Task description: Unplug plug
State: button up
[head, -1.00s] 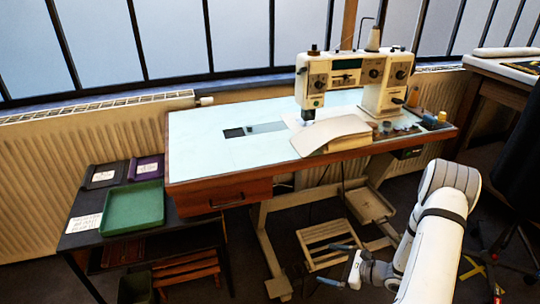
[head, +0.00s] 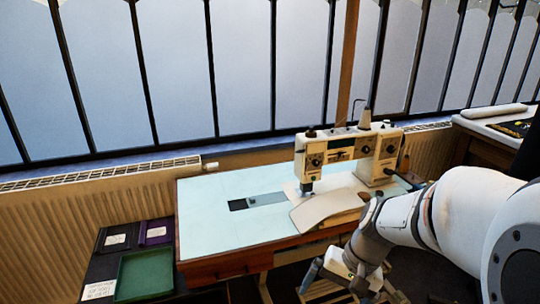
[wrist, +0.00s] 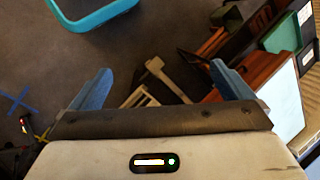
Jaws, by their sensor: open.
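No plug can be made out in either view. A cream sewing machine (head: 345,150) stands on the pale blue top of a wooden table (head: 225,222), beneath the windows. Any cord or socket of it is hidden or too small to tell. My gripper (head: 328,283) is low in front of the table's front edge in the head view, apart from the machine. In the wrist view my gripper (wrist: 163,82) has its two blue fingers wide apart, with nothing between them.
A green tray (head: 145,273) lies on a dark side table at the left. A radiator (head: 75,220) runs along the wall below the windows. A turquoise container (wrist: 95,15) stands on the floor in the wrist view. Another table (head: 497,125) is at the right.

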jog(key=s+d+r+n+t+h+p, duration=0.1)
jog(key=s+r+h+p, duration=0.1)
jog(key=r, duration=0.3)
jog(key=s+d+r+n+t+h+p, duration=0.1)
jog(key=s+r+n+t+p, duration=0.1)
jog(key=r, duration=0.4)
jog(key=shift+s+r+n+h, duration=0.15)
jog(key=shift+s+n+h, duration=0.15)
jog(key=shift+h, duration=0.1)
